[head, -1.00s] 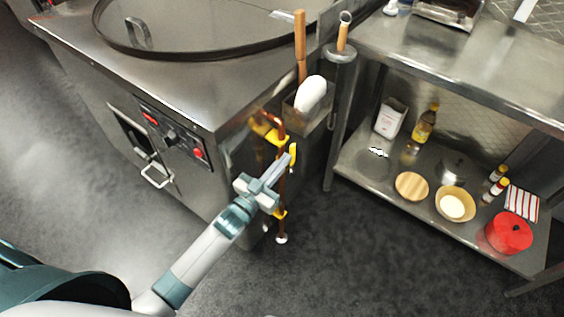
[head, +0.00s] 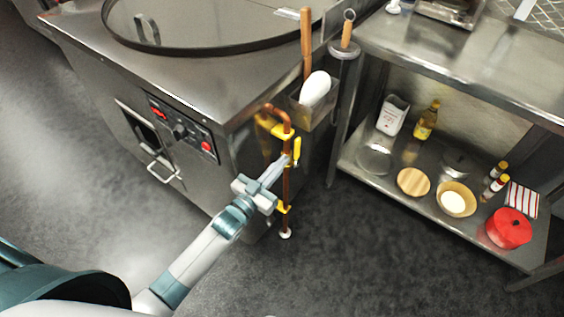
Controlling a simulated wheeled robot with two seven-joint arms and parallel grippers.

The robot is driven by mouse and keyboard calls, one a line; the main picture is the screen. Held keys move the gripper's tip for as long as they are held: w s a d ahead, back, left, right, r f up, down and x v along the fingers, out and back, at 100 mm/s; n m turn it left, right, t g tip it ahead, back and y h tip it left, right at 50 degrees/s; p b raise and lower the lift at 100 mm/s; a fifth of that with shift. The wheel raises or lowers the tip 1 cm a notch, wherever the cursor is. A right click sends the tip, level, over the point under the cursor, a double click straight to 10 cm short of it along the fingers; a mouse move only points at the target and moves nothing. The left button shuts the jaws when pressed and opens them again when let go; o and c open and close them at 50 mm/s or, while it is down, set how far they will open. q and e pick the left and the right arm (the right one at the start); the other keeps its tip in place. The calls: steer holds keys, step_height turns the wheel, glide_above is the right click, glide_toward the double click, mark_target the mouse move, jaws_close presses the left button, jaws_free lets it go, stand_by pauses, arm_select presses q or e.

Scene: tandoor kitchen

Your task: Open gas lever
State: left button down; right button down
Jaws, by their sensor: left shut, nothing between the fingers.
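The gas lever (head: 298,149) is a small yellow handle standing upright on the copper gas pipe (head: 286,185), at the right side of the steel tandoor unit. The pipe runs down to the floor, with yellow brackets at its top and lower part. My left gripper (head: 285,160) is shut and empty, with its fingertips at the pipe just below and left of the lever. I cannot tell whether the tips touch the lever or the pipe. My right gripper is not in view.
The steel tandoor unit (head: 190,95) with its control panel (head: 181,130) stands left of the pipe. A holder (head: 312,115) with tools hangs above the lever. A steel shelf table (head: 380,185) with several kitchen items stands to the right. Bare floor lies below.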

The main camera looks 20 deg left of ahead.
arm_select(q)
steer(key=v, duration=1)
steer(key=shift+r+b, duration=0.4)
steer(key=shift+b, duration=0.05)
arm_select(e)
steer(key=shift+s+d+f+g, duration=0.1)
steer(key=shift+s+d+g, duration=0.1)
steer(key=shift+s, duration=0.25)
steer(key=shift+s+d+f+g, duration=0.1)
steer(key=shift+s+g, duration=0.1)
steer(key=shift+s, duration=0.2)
arm_select(q)
steer(key=shift+s, duration=0.1)
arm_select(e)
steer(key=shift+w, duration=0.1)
